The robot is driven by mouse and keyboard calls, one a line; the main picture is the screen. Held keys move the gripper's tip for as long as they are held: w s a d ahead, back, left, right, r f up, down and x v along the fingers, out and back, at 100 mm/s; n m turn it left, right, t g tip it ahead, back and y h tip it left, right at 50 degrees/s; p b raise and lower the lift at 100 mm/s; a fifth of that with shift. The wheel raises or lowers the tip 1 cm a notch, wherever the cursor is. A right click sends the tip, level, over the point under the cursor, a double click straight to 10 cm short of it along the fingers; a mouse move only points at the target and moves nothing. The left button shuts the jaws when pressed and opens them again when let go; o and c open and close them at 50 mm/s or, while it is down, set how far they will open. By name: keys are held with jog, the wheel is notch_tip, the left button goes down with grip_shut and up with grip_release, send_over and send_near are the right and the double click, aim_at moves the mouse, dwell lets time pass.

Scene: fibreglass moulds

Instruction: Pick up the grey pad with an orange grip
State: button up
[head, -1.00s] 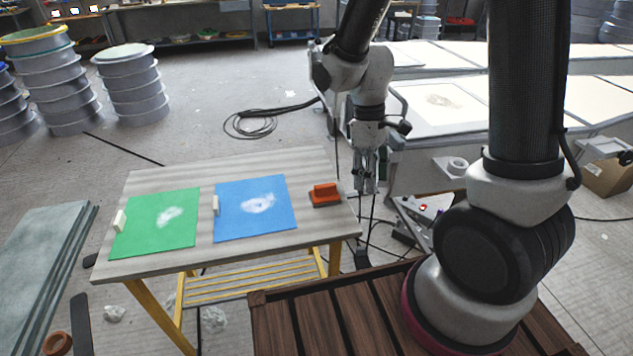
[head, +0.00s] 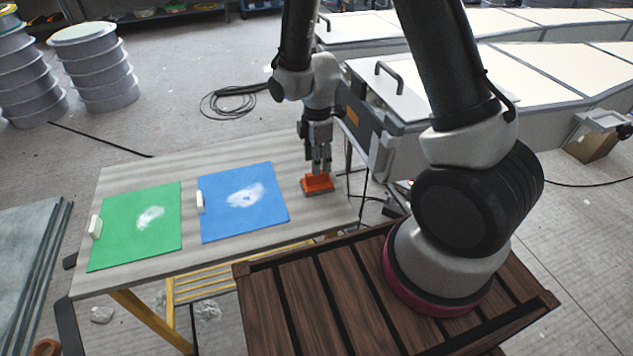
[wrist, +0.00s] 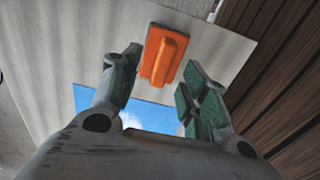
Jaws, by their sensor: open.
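The pad with the orange grip (head: 317,184) lies on the right end of the table. In the wrist view its orange grip (wrist: 163,57) is a raised bar on an orange top; a thin dark edge shows beneath it. My gripper (head: 320,168) points down just above the pad. In the wrist view my gripper (wrist: 159,72) is open, with one finger on each side of the grip's near end and nothing held. I cannot tell whether the fingertips touch the pad.
A blue sheet (head: 220,221) and a green sheet (head: 118,235), each with a white patch, lie to the left on the table (head: 150,280). Small pale blocks (head: 200,202) stand at their left edges. White moulds (head: 500,75) stand behind at the right.

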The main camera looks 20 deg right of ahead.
aim_at(317, 180)
jog(key=f, duration=0.5)
jog(key=shift+s+a, duration=0.15)
jog(key=shift+s, duration=0.05)
grip_shut()
